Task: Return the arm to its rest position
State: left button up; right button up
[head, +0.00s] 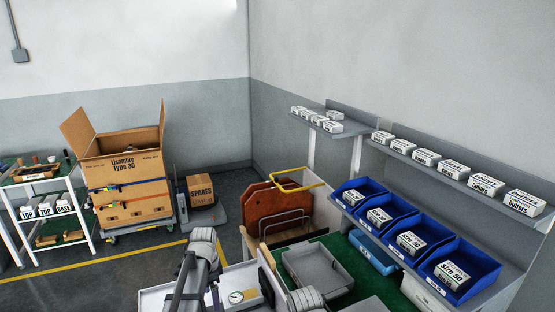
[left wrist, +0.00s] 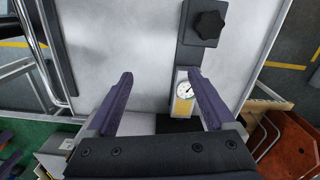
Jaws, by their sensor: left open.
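A round white gauge (left wrist: 184,89) on a yellow-marked plate sits by the right fingertip. In the head view my left arm stands at the bottom centre, beside the same gauge (head: 236,297); its fingers are hard to make out there. My right gripper is not in view.
Blue bins (head: 460,271) and a shelf of white boxes (head: 453,169) line the right side. Brown boards (head: 277,208) stand in a rack behind the bench. A grey tray (head: 318,270) lies on green matting.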

pick_arm(q)
jog(key=s+d+n+y, duration=0.1)
jog(key=s+d+n, duration=0.6)
jog(key=s+d, duration=1)
jog(key=shift+s+d, duration=0.25)
jog(key=shift+s, duration=0.9)
jog(key=shift+o, duration=0.3)
jog(key=shift+r, duration=0.1)
jog(key=shift+o, duration=0.7)
jog(key=w+a+r+n+p, duration=0.1)
jog(key=w+n, duration=0.1)
jog(key=w, duration=0.5)
jog(key=w+a+r+n+p, duration=0.2)
jog(key=w, duration=0.6)
jog(key=shift+w+r+p, duration=0.2)
jog(key=shift+r+p, duration=0.05)
jog(key=shift+p, duration=0.05)
jog(key=w+a+r+n+h+p, duration=0.1)
jog(key=w+a+n, duration=0.2)
jog(key=w+a, duration=0.3)
jog(key=w+a+r+n+p, duration=0.2)
jog(key=w+a, duration=0.2)
jog(key=w, duration=0.5)
notch_tip(320, 180, down, 10)
jog(key=b, duration=1)
jog(key=shift+s+d+f, duration=0.2)
jog(key=shift+r, duration=0.2)
